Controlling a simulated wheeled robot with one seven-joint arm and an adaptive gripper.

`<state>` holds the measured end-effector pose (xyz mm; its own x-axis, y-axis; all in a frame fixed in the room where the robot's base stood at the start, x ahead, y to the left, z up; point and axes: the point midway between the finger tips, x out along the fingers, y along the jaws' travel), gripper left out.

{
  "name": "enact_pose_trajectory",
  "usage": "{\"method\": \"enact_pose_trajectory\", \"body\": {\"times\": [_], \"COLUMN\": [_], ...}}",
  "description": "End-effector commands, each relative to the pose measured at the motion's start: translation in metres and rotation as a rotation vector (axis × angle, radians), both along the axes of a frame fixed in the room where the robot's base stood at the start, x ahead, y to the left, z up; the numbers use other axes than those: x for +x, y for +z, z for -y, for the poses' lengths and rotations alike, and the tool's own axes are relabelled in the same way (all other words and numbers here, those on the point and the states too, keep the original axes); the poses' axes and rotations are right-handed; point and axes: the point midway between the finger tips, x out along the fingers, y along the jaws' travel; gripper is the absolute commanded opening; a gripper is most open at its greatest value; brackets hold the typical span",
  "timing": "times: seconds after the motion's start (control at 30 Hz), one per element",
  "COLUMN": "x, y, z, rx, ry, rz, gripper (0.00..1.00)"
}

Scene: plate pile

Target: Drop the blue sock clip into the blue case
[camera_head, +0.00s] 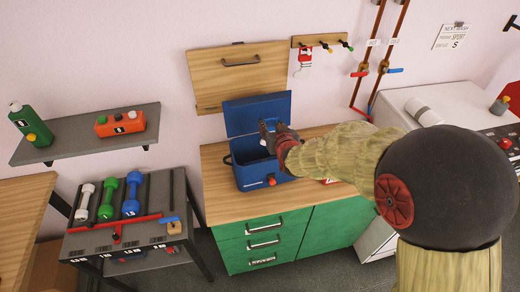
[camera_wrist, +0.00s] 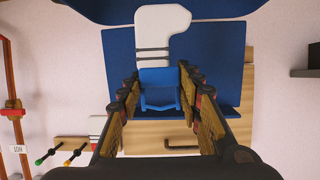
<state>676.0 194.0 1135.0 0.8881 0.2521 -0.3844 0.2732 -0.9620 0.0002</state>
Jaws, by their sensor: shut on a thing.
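The blue sock clip (camera_wrist: 160,92) sits between the fingers of my gripper (camera_wrist: 158,84) in the wrist view. A white sock (camera_wrist: 160,30) with grey stripes hangs from the clip. In the head view my gripper (camera_head: 272,136) is over the open blue case (camera_head: 248,178), and a small white bit of the sock shows by the fingers. The case stands on the wooden counter with its blue lid (camera_head: 257,112) raised at the back. The lid also shows behind the clip in the wrist view (camera_wrist: 215,60).
The wooden counter (camera_head: 232,206) tops a green drawer cabinet (camera_head: 262,245). A wooden panel with a handle (camera_head: 238,75) is behind the case. A hook rack (camera_head: 322,40) and red pipes (camera_head: 372,60) are on the wall. Dumbbells (camera_head: 107,198) stand on the left rack.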

Motion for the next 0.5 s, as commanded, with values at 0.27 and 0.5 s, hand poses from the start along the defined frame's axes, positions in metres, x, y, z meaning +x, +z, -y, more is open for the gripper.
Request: {"method": "enact_pose_trajectory", "body": {"times": [0.27,0.5], "x": [0.0003,0.0002], "y": [-0.0029,-0.0029], "z": [-0.0001,-0.0001], "rx": [0.001,0.000], "ry": [0.000,0.000], "rz": [0.002,0.001], "gripper": [0.10,0.46]}}
